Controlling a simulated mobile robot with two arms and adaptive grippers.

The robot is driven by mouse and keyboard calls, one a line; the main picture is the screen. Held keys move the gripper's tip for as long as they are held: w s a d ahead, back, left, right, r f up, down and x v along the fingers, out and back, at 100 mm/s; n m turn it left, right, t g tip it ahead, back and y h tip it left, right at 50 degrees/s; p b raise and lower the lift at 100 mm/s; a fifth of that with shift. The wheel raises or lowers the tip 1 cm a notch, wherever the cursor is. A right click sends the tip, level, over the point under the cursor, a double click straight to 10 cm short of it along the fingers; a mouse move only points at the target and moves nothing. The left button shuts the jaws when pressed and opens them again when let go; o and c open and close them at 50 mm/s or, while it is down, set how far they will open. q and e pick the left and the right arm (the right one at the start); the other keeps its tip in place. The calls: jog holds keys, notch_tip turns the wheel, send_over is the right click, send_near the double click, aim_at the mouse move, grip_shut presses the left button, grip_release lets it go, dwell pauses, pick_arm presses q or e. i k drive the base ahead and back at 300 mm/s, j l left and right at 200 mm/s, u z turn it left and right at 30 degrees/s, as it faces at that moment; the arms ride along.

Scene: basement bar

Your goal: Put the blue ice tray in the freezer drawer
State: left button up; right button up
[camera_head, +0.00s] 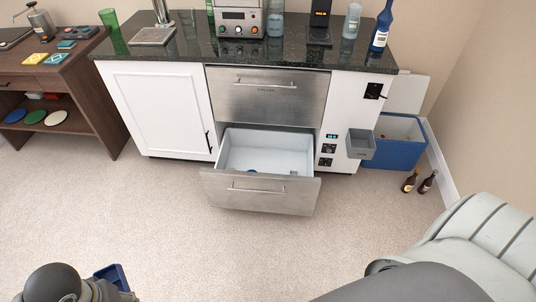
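The lower freezer drawer (262,196) is pulled open under the counter, with a steel front and a white inside. A small blue item (252,171) lies on its floor; I cannot tell what it is. A blue tray-like object (118,276), seemingly the blue ice tray, shows at the bottom left edge, partly cut off and right beside my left arm's dark end. My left gripper's fingers are not clearly visible, so I cannot tell whether they grip it. My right arm crosses the bottom right, and its gripper is outside the view.
The upper steel drawer (265,100) is shut. A grey bin (361,144) is on the cabinet's right side, near a blue cooler (400,150). Two bottles (418,181) stand on the carpet by the wall. Carpet before the open drawer is clear.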

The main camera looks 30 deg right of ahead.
aim_at(264, 160)
jog(key=i+j+z, duration=0.1)
jog(key=i+z, duration=0.3)
jog(key=i+j+z, duration=0.15)
jog(key=z, duration=0.2)
jog(key=i+j+z, duration=0.25)
jog(key=z, duration=0.15)
jog(key=i+j+z, duration=0.35)
jog(key=k, duration=0.1)
